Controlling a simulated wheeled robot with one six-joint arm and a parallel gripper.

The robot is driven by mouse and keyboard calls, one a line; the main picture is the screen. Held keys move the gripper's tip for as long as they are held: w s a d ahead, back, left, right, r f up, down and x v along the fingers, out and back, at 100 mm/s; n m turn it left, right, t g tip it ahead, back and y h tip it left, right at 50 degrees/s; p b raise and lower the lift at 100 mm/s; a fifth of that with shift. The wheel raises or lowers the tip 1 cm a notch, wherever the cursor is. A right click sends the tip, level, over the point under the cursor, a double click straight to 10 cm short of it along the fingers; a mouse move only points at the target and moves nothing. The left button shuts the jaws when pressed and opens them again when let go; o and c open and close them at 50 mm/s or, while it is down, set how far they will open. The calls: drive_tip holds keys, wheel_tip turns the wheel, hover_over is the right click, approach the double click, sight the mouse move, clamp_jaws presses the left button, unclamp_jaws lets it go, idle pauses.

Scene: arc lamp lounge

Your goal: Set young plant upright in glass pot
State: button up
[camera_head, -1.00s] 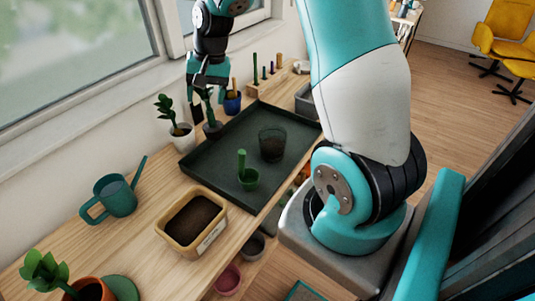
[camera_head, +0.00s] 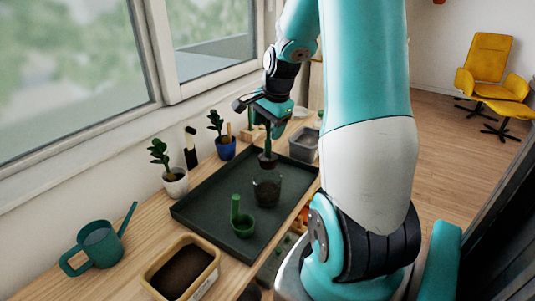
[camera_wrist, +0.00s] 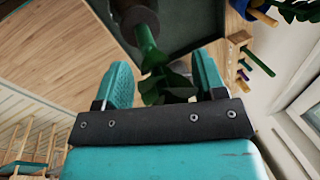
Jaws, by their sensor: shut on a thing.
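My gripper (camera_head: 268,116) is shut on the young plant's green stem (camera_wrist: 150,48) and holds it with the dark root plug (camera_head: 268,160) hanging down. The plant's leaves (camera_wrist: 165,85) show between the fingers in the wrist view, where the dark plug (camera_wrist: 139,22) also shows. The glass pot (camera_head: 267,190), with dark soil inside, stands on the black tray (camera_head: 205,205). In the head view the plug appears just over the pot's rim; I cannot tell the exact gap. The plant looks about upright there.
A white potted plant (camera_head: 175,183), a blue potted plant (camera_head: 225,148), a watering can (camera_head: 100,243) and a soil box (camera_head: 182,270) stand around. A grey bin (camera_head: 304,145) is behind.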

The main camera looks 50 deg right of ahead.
sight(267, 156)
wheel_tip(267, 156, down, 8)
drive_tip(key=shift+f, duration=0.25)
drive_tip(key=shift+f, duration=0.4)
drive_tip(key=o, duration=1.2)
drive_tip(key=shift+o, duration=0.2)
